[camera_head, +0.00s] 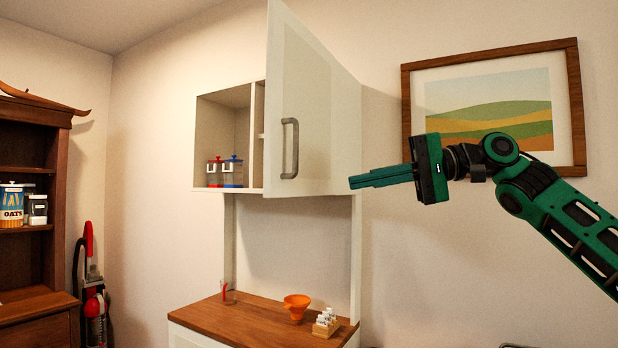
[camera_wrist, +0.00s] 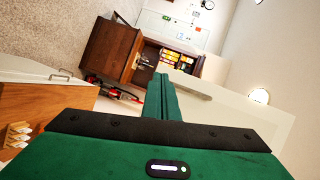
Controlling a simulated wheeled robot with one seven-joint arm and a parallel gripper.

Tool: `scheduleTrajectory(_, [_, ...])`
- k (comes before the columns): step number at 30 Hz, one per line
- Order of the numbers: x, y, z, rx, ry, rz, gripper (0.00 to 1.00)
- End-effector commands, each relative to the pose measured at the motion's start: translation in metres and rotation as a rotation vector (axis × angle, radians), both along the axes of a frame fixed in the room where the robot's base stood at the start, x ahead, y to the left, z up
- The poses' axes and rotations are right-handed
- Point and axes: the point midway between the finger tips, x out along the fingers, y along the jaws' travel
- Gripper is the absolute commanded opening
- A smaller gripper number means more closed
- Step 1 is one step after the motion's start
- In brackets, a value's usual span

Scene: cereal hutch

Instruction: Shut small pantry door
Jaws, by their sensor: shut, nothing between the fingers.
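The small pantry door (camera_head: 325,110) is a white panel standing open on the right side of the wall cabinet (camera_head: 228,100), swung out toward me. Its grey bar handle (camera_head: 290,148) faces left of my gripper. My gripper (camera_head: 352,183) is shut and empty, pointing left, at the door's lower right in the head view. I cannot tell whether it touches the door.
Two jars (camera_head: 223,172) with red and blue lids stand inside the cabinet. A framed picture (camera_head: 408,95) hangs behind my arm. A brown hutch (camera_head: 60,200) and a red vacuum (camera_head: 94,300) are at left.

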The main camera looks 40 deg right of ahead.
Motion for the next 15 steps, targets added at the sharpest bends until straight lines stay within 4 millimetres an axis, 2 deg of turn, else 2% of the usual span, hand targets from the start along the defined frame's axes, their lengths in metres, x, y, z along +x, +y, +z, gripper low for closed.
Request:
scheduleTrajectory(1, [0.003,-0.017,0.007,0.057,-0.011,0.019,0.00])
scheduleTrajectory(3, [0.006,-0.036,0.013,0.121,-0.014,0.036,0.00])
scheduleTrajectory(7, [0.013,-0.061,0.018,0.204,-0.013,0.058,0.00])
scheduleTrajectory(11, [0.018,-0.070,0.019,0.238,-0.010,0.068,0.00])
scheduleTrajectory(15, [0.026,-0.063,0.019,0.243,-0.007,0.069,0.00])
